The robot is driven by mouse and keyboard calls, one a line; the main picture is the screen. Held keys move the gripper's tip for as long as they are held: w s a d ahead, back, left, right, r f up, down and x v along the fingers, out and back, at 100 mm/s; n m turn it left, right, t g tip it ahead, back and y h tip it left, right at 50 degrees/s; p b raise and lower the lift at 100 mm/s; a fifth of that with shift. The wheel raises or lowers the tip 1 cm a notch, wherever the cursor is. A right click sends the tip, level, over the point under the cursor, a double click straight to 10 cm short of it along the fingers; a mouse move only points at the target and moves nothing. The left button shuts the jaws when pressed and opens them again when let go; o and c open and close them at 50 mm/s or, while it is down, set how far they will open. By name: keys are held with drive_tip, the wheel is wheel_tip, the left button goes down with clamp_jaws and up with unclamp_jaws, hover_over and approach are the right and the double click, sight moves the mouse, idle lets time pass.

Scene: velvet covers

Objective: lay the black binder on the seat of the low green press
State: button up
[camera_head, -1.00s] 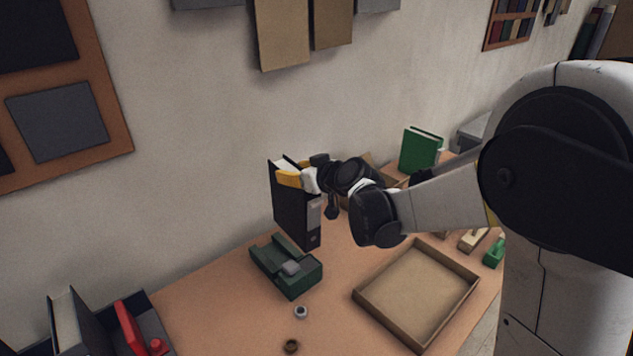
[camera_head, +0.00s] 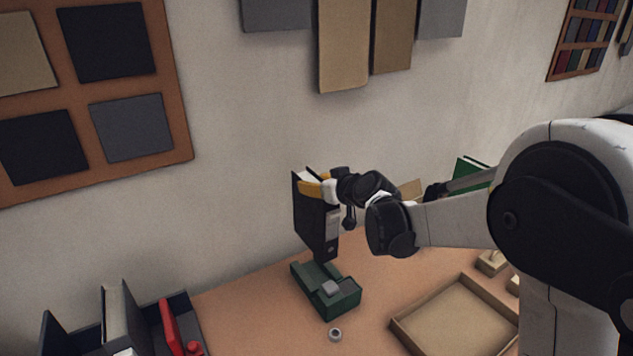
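The black binder (camera_head: 312,222) hangs upright in my gripper (camera_head: 318,187), whose yellow fingers are shut on its top end. Its spine with a pale label faces right. The low green press (camera_head: 325,290) stands on the table just below the binder, with a grey block on it. The binder's lower end is just above or at the back of the press; I cannot tell whether they touch. The seat of the press is partly visible.
An empty cardboard tray (camera_head: 458,318) lies right of the press. A small grey ring (camera_head: 335,334) lies in front of it. A dark box with a red item (camera_head: 170,325) stands at the lower left. A green book (camera_head: 470,172) is behind my arm.

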sight(315, 223)
wheel_tip(315, 223, down, 12)
drive_tip(key=b, duration=0.7)
drive_tip(key=shift+a+r, duration=0.15)
drive_tip(key=shift+r, duration=0.1)
drive_tip(key=shift+f+b, duration=0.8)
drive_tip(key=shift+f, duration=0.1)
drive_tip(key=o, duration=1.5)
drive_tip(key=shift+c, duration=0.2)
drive_tip(key=shift+s+d, duration=0.15)
drive_tip(key=shift+d, duration=0.05)
